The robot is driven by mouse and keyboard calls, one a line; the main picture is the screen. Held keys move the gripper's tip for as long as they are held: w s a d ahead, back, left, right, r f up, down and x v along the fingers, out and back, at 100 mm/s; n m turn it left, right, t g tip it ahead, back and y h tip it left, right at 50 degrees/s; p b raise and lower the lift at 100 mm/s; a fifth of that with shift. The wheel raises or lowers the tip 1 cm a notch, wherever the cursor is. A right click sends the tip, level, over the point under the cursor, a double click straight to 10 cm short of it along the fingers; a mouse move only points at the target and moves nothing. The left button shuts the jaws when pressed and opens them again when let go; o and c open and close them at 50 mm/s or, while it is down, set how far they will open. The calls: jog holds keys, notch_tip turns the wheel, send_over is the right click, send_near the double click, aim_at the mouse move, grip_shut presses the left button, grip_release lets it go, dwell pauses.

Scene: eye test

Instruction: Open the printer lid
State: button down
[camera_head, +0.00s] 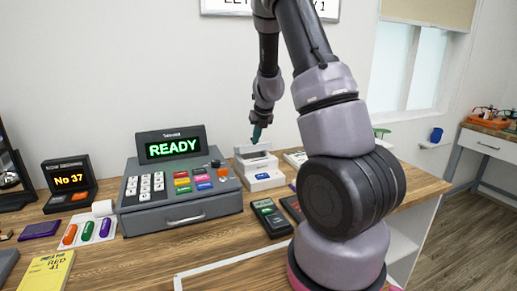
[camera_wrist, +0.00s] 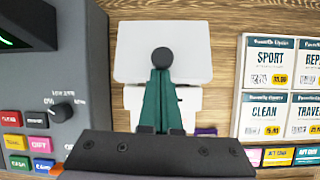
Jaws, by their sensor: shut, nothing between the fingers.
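The small white printer (camera_head: 263,181) stands on the wooden counter, right of the cash register, with a blue mark on its front. Its light grey lid (camera_head: 252,148) shows at the top and looks raised at the back; its exact angle is hard to tell. In the wrist view the lid (camera_wrist: 135,55) is a broad pale panel above the white printer body (camera_wrist: 190,103). My gripper (camera_head: 257,138) points down just above the printer, its teal fingers shut and empty. In the wrist view the fingertips (camera_wrist: 162,70) overlap the lid, with a dark round piece at their end; contact is unclear.
The grey cash register (camera_head: 180,210) reading READY stands close on the left. A card terminal (camera_head: 271,217) lies in front of the printer. A board of product cards (camera_wrist: 240,110) lies to the right in the wrist view. My arm hides part of the counter's right side.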

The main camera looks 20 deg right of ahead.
jog(key=shift+w+r+g, duration=0.9)
jog(key=shift+w+g, duration=0.3)
jog(key=w, duration=1)
jog(key=shift+w+r, duration=0.35)
jog(key=shift+r, duration=0.1)
